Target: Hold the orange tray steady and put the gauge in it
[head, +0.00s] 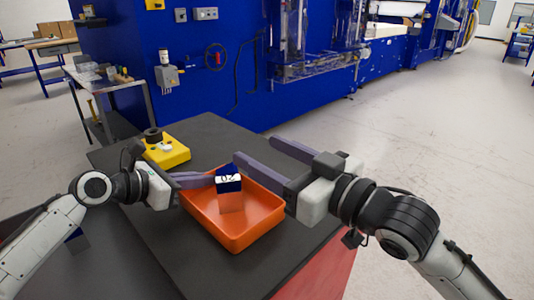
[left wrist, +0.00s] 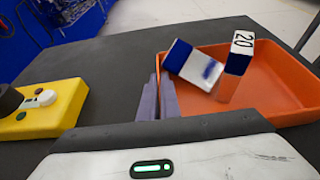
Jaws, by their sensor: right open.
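The orange tray (head: 252,236) lies on the dark table; it also shows in the left wrist view (left wrist: 290,70). A block marked "20" (head: 229,181), which I take as the gauge, is in the tray, white and blue above and orange below. In the left wrist view the "20" block (left wrist: 240,55) stands beside a tilted blue-and-white piece (left wrist: 192,65); I cannot tell whether they are joined.
A yellow box with a black knob (head: 168,153) stands on the table left of the tray. The dark tabletop (head: 215,130) is clear behind the tray. A large blue machine (head: 130,60) stands beyond the table, with a small metal bench (head: 100,85) at left.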

